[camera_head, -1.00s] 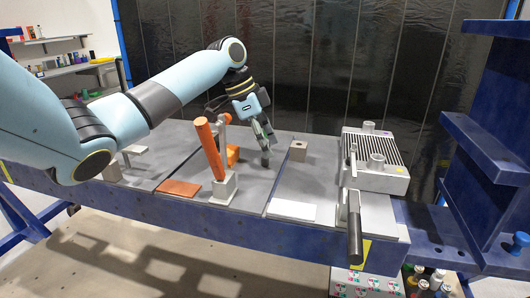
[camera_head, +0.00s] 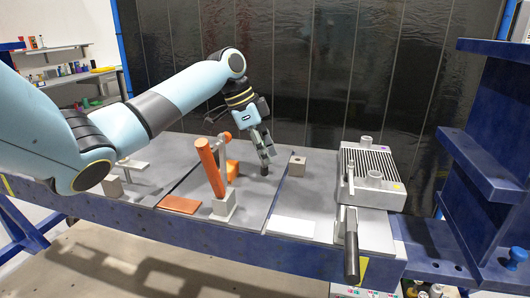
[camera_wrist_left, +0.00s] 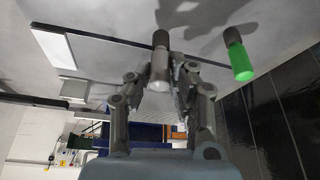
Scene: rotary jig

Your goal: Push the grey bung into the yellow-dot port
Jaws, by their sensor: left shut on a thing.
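My left gripper (camera_head: 268,150) points down over the grey table top, left of a small block. In the left wrist view the left gripper (camera_wrist_left: 160,88) is shut on the grey bung (camera_wrist_left: 159,70), a grey cylinder with a dark end. The dark end shows below the fingers in the head view; I cannot tell whether it touches the table. The yellow-dot port (camera_head: 374,178) is the front port on the finned grey housing at the right, with a yellow dot beside it. A green bung (camera_wrist_left: 240,63) with a dark end shows beside the gripper in the wrist view. My right gripper is out of view.
A small block (camera_head: 297,166) with a hole stands right of the gripper. An orange-handled clamp (camera_head: 211,167) stands left of it. A lever with a dark grip (camera_head: 351,255) projects at the housing's front. A white plate (camera_head: 291,228) and an orange-brown plate (camera_head: 180,204) lie flat in front.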

